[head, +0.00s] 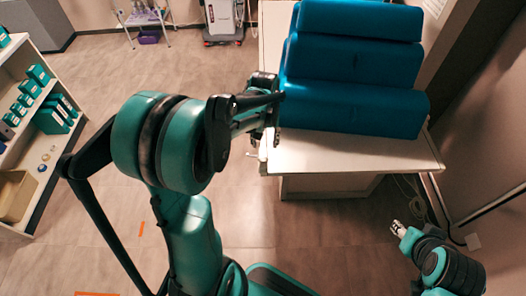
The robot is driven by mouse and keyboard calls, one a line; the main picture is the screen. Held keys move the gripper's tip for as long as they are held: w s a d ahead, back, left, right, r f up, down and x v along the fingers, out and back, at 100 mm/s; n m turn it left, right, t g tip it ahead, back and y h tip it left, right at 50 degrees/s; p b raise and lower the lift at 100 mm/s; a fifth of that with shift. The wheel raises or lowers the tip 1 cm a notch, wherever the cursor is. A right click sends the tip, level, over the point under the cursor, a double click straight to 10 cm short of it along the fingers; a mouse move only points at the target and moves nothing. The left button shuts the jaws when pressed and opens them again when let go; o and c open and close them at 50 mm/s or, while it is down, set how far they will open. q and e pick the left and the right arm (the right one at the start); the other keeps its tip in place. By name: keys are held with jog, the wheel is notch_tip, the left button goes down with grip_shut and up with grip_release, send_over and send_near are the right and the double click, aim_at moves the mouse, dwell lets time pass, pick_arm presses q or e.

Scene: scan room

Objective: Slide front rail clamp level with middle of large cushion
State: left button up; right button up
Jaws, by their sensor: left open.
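Blue cushions lie in a row on the white table (340,155). The nearest one (355,108) looks the largest, and I take it as the large cushion. My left gripper (266,98) is open at the table's left edge, beside the left end of this cushion. A small pale part (256,155) sticks out from the left edge near the front corner; I cannot tell whether it is the front rail clamp. My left gripper and wrist hide part of the edge. My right gripper (397,228) is low, right of the table's front; its finger opening is unclear.
A shelf (70,100) with teal boxes stands at the left. A wheeled machine (223,20) and a small stand (143,15) are at the back. A wall or panel (485,110) closes off the right side. The floor left of the table is mostly free.

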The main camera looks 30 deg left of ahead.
aim_at(263, 153)
pick_arm(q)
jog(key=shift+w+a+f+n, duration=0.2)
jog(key=shift+a+f+n, duration=0.1)
jog(key=shift+a+f, duration=0.3)
notch_tip(263, 153, down, 8)
jog(key=shift+d+r+b, duration=0.1)
jog(key=shift+b, duration=1.1)
grip_shut()
